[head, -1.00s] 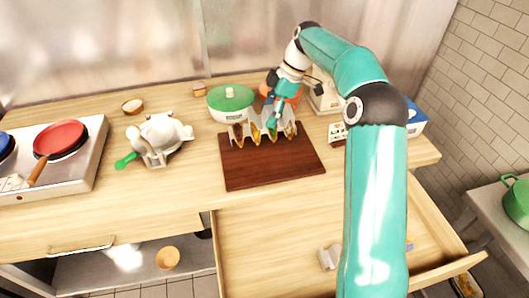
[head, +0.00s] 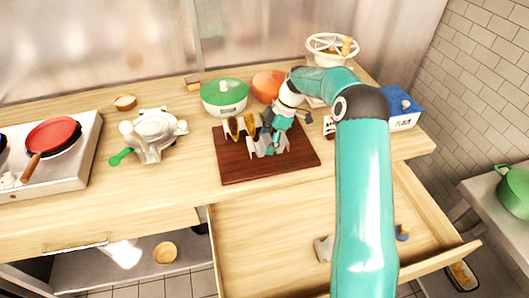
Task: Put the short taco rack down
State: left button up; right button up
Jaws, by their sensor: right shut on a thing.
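A silvery, wavy taco rack (head: 254,147) is at my right gripper (head: 268,142), over the front middle of a dark wooden board (head: 235,169). My right gripper points down and is shut on the rack; its fingers hide part of it. Tacos (head: 233,128) stand in metal folds just behind and to the left. The metal parts overlap here, so I cannot tell exactly where one rack ends. I cannot tell whether the held rack touches the board. My left gripper is not in view.
A grey appliance (head: 153,133) stands left, a blue-and-white box (head: 404,112) right. An open drawer (head: 260,225) juts out below the counter. The board's front right is bare.

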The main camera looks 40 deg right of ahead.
aim_at(263, 158)
notch_tip(263, 158, down, 4)
jog(key=shift+f+b, duration=0.25)
jog(key=shift+b, duration=0.4)
jog(key=o, duration=1.2)
jog(key=shift+d+r, duration=0.15)
jog(key=shift+r, duration=0.35)
jog(key=p+v, duration=0.1)
jog(key=v, duration=1)
jog(key=shift+d+p, duration=0.1)
jog(key=shift+p, duration=0.2)
